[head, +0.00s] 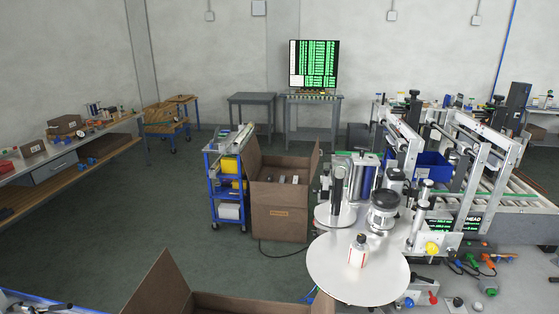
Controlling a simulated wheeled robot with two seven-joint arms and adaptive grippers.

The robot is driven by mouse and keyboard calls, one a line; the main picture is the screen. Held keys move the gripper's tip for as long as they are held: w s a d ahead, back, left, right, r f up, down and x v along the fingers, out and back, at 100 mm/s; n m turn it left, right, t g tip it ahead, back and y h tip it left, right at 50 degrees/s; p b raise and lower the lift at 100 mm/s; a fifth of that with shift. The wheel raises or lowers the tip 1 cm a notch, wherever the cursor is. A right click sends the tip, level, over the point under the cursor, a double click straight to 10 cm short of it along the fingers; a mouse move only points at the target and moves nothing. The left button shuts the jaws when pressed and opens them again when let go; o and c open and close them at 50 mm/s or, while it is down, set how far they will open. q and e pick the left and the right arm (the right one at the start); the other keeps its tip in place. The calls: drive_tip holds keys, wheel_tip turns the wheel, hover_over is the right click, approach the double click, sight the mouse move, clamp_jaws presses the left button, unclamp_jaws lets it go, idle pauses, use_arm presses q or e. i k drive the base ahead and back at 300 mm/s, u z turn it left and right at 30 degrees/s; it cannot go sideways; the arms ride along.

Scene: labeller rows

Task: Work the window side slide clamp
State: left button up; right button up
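The labelling machine (445,165) stands at the right, with metal uprights, rails and a round steel table (350,285) at its near end. A small bottle with an orange-and-white label (357,251) stands upright on that table. Low on the machine are several coloured handles and knobs: a yellow ball knob (431,248), a red-handled lever (433,297), and orange and green handles (487,259). I cannot tell which part, if any, is the window side slide clamp. No window shows. Neither of my grippers is in view.
An open cardboard box (278,212) and a blue cart (228,190) stand left of the machine. Another open box (165,284) is at the near edge. A workbench (70,160) runs along the left. The floor between is clear. A screen (313,64) stands at the back.

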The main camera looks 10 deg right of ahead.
sight(413, 275)
drive_tip(key=u, duration=0.05)
drive_tip(key=k, duration=1.2)
drive_tip(key=z, duration=1.05)
drive_tip(key=i, duration=0.65)
drive_tip(key=z, duration=1.1)
drive_tip(key=i, duration=1.7)
drive_tip(key=u, duration=1.1)
drive_tip(key=i, duration=0.65)
drive_tip(key=u, duration=0.55)
